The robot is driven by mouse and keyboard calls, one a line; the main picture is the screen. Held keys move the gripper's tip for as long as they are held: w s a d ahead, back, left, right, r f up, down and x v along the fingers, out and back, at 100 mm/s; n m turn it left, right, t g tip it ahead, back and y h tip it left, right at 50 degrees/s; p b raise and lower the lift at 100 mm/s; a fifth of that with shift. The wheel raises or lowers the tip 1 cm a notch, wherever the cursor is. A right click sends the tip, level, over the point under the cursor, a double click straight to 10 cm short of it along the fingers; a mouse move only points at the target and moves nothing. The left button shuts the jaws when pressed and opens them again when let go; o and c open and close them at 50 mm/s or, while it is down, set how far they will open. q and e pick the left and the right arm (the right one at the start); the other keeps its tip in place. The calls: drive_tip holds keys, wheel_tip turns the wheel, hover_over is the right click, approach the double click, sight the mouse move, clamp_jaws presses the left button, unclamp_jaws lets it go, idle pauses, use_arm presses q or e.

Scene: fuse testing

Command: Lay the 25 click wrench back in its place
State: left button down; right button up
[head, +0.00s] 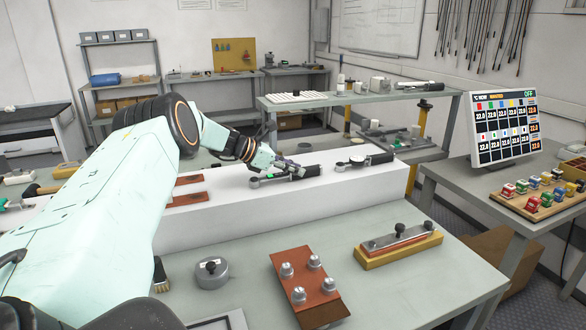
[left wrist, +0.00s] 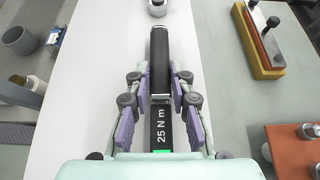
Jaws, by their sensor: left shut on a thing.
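The 25 click wrench (head: 307,171) is at the white raised block (head: 330,200), its dark handle to the right and round head to the left. In the left wrist view the wrench (left wrist: 160,60) shows a "25 N m" label with a green band. My left gripper (head: 287,168) is shut on it, with purple finger pads on both sides of the dark body (left wrist: 161,100). I cannot tell whether the wrench touches the block. A second wrench (head: 378,159) lies farther right on the block. My right gripper is not in view.
Reddish-brown pads (head: 186,199) lie on the block under my arm. In front, the table (head: 400,285) holds a brown plate with metal knobs (head: 316,285), a yellow-based clamp block (head: 398,250) and a round grey weight (head: 211,275). A monitor (head: 505,124) stands at right.

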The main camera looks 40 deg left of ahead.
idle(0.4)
use_arm(q)
drive_tip(key=c, duration=1.1)
unclamp_jaws()
drive_tip(key=shift+s+a+r, duration=0.2)
drive_tip(key=shift+s+r, duration=0.05)
drive_tip(key=shift+s, duration=0.05)
drive_tip(key=shift+v, duration=5.6)
